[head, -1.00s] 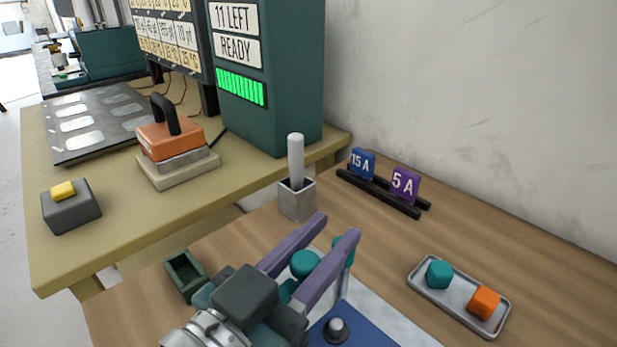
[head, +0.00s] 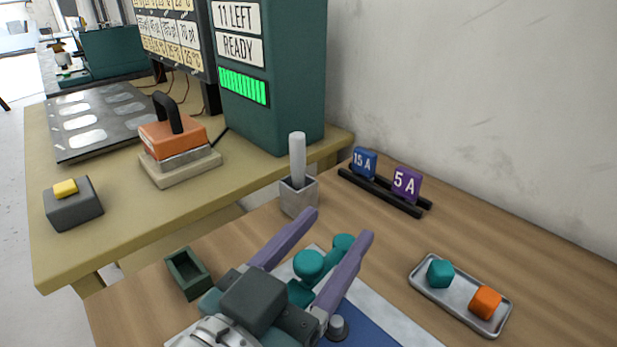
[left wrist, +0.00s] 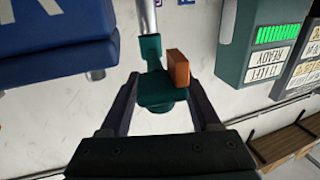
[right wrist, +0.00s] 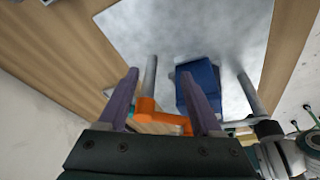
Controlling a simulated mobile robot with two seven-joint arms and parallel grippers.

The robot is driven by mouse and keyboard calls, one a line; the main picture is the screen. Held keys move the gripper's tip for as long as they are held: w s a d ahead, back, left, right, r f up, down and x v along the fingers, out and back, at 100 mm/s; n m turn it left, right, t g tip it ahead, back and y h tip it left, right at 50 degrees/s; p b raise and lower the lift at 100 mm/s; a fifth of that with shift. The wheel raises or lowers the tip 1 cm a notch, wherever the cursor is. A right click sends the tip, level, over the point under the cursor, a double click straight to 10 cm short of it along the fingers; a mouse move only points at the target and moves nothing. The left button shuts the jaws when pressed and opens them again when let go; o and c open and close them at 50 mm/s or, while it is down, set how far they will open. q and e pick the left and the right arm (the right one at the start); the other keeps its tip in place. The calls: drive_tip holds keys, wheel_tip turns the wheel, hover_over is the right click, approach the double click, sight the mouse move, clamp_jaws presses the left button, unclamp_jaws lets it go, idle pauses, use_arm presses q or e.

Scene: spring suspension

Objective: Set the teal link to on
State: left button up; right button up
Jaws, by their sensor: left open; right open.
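The teal link (head: 309,264) has two rounded ends and shows between the spread purple fingers of my left gripper (head: 338,227). In the left wrist view the teal link (left wrist: 154,88) sits by a metal post, between the open fingers with gaps on both sides. A small orange-brown block (left wrist: 178,68) is beside it there. My right gripper (right wrist: 165,88) is open in the right wrist view, with an orange link (right wrist: 155,117) by a post behind and between its fingers. The right gripper is out of the head view. Whether the teal link is on is not clear.
A blue block (right wrist: 200,85) stands on a pale plate (right wrist: 215,25) near the right gripper. A tray (head: 457,310) holds teal and orange cubes. A small green box (head: 188,273), a cup with a white rod (head: 299,197) and labelled blocks on a rack (head: 405,184) stand around.

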sight(301, 272)
use_arm(q)
drive_tip(key=v, duration=1)
drive_tip(key=shift+p, duration=0.3)
use_arm(e)
drive_tip(key=shift+r, duration=0.35)
drive_tip(key=shift+c, duration=0.3)
